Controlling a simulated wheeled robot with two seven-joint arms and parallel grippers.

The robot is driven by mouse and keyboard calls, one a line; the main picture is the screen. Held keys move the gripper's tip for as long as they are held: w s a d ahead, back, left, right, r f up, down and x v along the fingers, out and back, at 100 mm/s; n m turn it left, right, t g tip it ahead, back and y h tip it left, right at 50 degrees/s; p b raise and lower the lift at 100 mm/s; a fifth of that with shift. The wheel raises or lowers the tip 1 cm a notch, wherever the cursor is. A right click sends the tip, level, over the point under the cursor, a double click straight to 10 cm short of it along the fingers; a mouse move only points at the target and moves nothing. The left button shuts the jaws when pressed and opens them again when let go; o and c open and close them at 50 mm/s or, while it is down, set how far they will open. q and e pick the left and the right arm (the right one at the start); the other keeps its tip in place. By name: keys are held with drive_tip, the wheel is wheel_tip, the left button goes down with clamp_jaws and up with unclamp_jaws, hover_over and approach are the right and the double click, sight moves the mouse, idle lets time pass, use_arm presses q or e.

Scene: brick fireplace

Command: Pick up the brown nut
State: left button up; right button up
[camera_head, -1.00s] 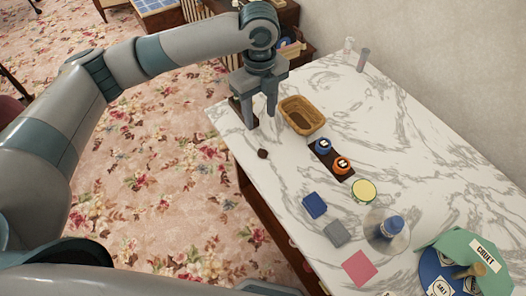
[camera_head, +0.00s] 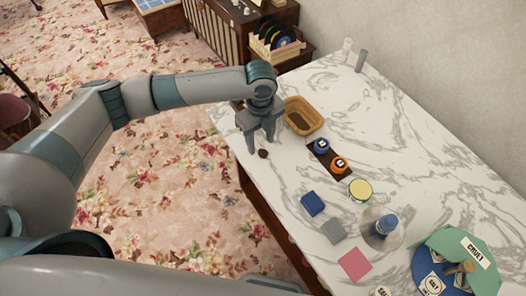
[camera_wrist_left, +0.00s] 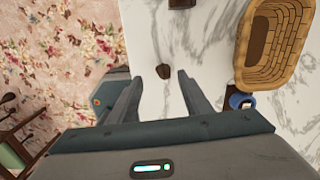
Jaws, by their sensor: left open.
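The brown nut (camera_head: 263,153) is a small dark lump lying on the white marble tabletop (camera_head: 290,170) near its left edge. My left gripper (camera_head: 261,143) is open and empty, pointing down just behind the nut in the head view. In the left wrist view the nut (camera_wrist_left: 163,72) lies just ahead of the gap between the two fingertips of the left gripper (camera_wrist_left: 158,76), a little left of the right finger. Nothing is between the fingers. My right gripper is not in view.
A wicker basket (camera_head: 303,117) stands close to the right of the left gripper. A dark tray (camera_head: 328,158) holds a blue jar (camera_head: 321,146) and an orange jar (camera_head: 339,165). Blue (camera_head: 312,203), grey (camera_head: 333,231) and pink (camera_head: 354,263) squares lie nearer. Marble around the nut is clear.

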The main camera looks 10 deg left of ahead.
sight(262, 149)
use_arm(q)
drive_tip(key=shift+w+f+p, duration=0.1)
drive_tip(key=shift+f+p, duration=0.3)
drive_tip(key=shift+p, duration=0.05)
drive_tip(key=f, duration=0.1)
drive_tip(key=f+p, duration=0.1)
drive_tip(key=f, duration=0.1)
drive_tip(key=shift+w+d, duration=0.1)
drive_tip(key=shift+w, duration=0.1)
drive_tip(key=shift+f+p, duration=0.35)
drive_tip(key=shift+f, duration=0.35)
drive_tip(key=c, duration=1.1)
